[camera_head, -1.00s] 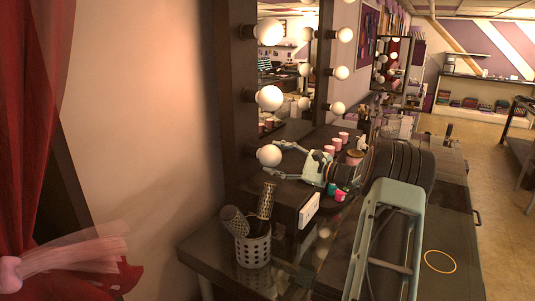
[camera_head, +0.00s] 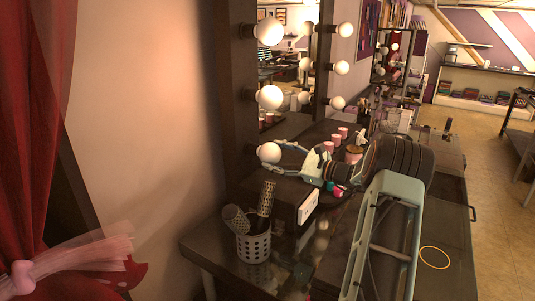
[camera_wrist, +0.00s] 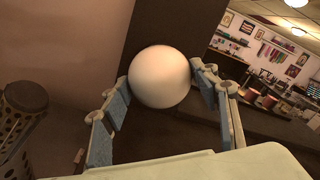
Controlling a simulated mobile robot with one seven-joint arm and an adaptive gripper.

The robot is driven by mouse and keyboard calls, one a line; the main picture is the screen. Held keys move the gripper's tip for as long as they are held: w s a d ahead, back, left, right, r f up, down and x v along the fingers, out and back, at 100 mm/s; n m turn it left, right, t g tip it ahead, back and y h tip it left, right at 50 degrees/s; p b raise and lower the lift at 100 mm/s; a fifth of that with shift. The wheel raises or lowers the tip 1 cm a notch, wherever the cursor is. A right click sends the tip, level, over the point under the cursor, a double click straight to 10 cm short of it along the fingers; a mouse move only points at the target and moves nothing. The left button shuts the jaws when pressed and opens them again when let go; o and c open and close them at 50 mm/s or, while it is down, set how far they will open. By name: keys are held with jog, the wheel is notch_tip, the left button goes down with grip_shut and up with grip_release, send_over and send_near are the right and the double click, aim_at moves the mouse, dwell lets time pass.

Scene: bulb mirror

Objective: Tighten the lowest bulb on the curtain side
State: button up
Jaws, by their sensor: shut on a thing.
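The lowest bulb on the curtain side (camera_head: 269,153) is a round white globe low on the dark mirror frame (camera_head: 229,110). It looks duller than the two glowing bulbs above it. In the wrist view the bulb (camera_wrist: 160,77) sits between my two fingers, one pad against each side. My gripper (camera_head: 272,155) reaches in from the right and is shut on this bulb. The bulb's base and socket are hidden behind the globe in the wrist view. The red curtain (camera_head: 35,130) hangs at the far left.
Below the bulb, a perforated metal cup (camera_head: 254,247) holds brushes on the dark counter. Pink jars (camera_head: 336,139) and small green and red pots stand beneath my arm. The glowing middle bulb (camera_head: 269,97) is just above. The wall to the left is bare.

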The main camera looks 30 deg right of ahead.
jog(key=shift+r+m+p, duration=0.15)
jog(key=shift+m+p, duration=0.25)
jog(key=shift+p, duration=0.2)
jog(key=shift+m+p, duration=1.4)
jog(key=shift+m, duration=0.7)
jog(key=m, duration=0.4)
jog(key=shift+m, duration=0.5)
